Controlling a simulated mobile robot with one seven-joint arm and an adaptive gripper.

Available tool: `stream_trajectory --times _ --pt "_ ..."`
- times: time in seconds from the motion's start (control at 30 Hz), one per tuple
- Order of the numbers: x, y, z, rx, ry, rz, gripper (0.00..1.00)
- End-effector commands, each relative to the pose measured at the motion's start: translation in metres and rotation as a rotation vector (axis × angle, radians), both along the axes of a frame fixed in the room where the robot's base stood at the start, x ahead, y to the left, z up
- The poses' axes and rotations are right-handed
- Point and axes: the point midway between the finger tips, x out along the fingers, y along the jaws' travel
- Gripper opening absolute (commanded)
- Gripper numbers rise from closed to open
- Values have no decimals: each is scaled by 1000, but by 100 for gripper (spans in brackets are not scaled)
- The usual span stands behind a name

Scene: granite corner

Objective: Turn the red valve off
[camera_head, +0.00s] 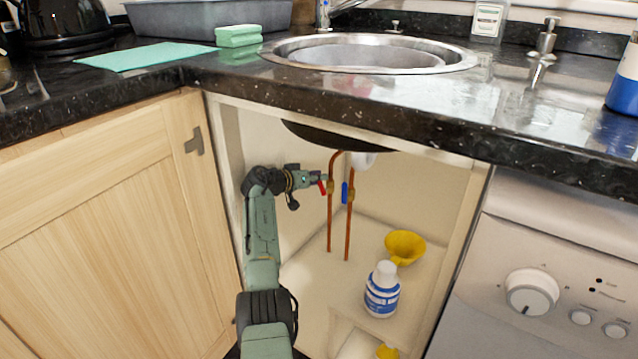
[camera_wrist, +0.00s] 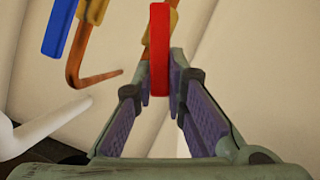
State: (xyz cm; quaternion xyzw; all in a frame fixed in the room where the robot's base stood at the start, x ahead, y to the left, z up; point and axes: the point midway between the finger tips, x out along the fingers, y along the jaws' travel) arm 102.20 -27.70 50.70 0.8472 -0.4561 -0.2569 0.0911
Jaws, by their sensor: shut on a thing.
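The red valve handle (camera_head: 322,187) sits on the left copper pipe (camera_head: 330,225) inside the open cupboard under the sink. In the wrist view the red handle (camera_wrist: 159,50) stands upright, with its lower end between my fingertips. My gripper (camera_head: 318,179) reaches in from the left and is shut on the red handle; it also shows in the wrist view (camera_wrist: 162,82). The blue valve handle (camera_head: 345,192) is on the right copper pipe (camera_head: 349,230). The blue handle also shows at the upper left of the wrist view (camera_wrist: 59,28), apart from my fingers.
The sink bowl (camera_head: 320,133) hangs above. The open wooden door (camera_head: 120,235) is at left, the washing machine (camera_head: 560,290) at right.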

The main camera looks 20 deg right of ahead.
Motion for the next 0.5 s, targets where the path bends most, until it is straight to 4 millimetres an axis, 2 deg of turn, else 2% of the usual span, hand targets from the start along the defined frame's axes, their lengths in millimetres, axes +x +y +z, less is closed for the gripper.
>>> stream_trajectory --times 0.17,0.2,0.5 --pt "-1 0 0 1 0 -2 0" --pt "-1 0 0 1 0 -2 15" --pt "0 0 0 2 -1 -1 33"
